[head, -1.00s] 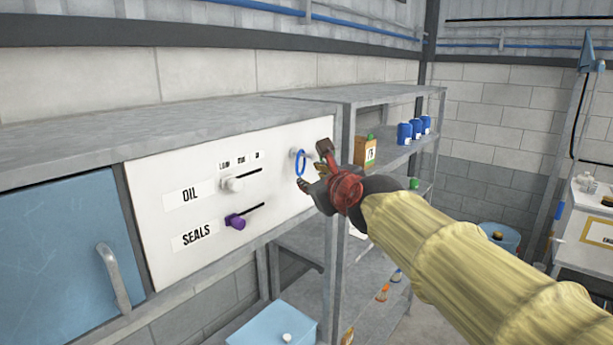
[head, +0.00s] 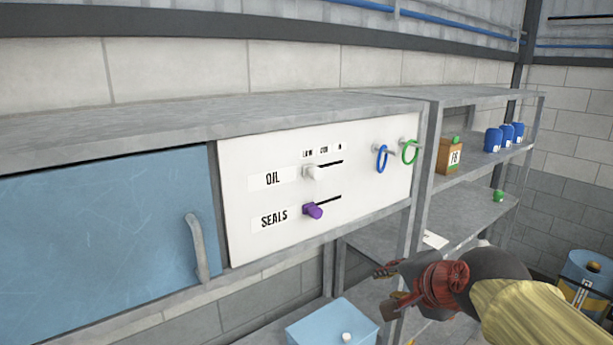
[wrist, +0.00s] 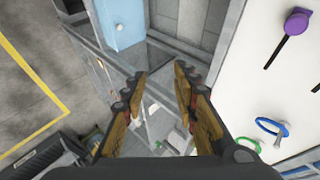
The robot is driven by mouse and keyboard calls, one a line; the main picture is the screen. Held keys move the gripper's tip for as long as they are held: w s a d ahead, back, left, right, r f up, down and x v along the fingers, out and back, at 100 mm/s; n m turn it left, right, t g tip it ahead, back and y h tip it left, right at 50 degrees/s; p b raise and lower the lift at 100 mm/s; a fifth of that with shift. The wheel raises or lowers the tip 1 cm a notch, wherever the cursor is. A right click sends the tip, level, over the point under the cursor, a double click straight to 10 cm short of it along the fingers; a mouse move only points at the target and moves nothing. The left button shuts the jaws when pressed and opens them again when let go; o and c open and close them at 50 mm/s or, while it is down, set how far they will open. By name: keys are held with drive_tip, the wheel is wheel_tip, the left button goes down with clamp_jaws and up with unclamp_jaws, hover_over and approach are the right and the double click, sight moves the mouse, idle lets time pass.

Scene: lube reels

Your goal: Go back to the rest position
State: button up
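My gripper (head: 388,287) is at the lower right of the head view, below the white panel (head: 262,150) and in front of the shelf unit. Its two fingers are spread apart with nothing between them; the wrist view also shows the open fingers (wrist: 160,95). The panel carries a white OIL slider knob (head: 311,172) and a purple SEALS slider knob (head: 313,210). A blue ring (head: 382,159) and a green ring (head: 409,152) hang on pegs at the panel's right end, apart from my gripper.
A blue cabinet door (head: 100,240) with a grey handle is at left. A light blue box (head: 330,325) stands below the panel. A blue drum (head: 588,275) stands at far right.

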drive_tip(key=s+f+n+g+b, duration=0.1)
drive_tip(key=s+f+n+b, duration=0.3)
drive_tip(key=s+f+b, duration=0.3)
drive_tip(key=s+d+f+n+g+h+b, duration=0.1)
drive_tip(key=s+f+n+b, duration=0.3)
drive_tip(key=f+b, duration=0.5)
drive_tip(key=s+d+f+n+g+b, duration=0.1)
drive_tip(key=s+f+n+b, duration=0.3)
drive_tip(key=f, duration=1.8)
drive_tip(key=s+g+b, duration=0.1)
drive_tip(key=s+b, duration=0.3)
drive_tip(key=s, duration=0.1)
drive_tip(key=shift+s+h, duration=0.3)
drive_tip(key=shift+a, duration=0.15)
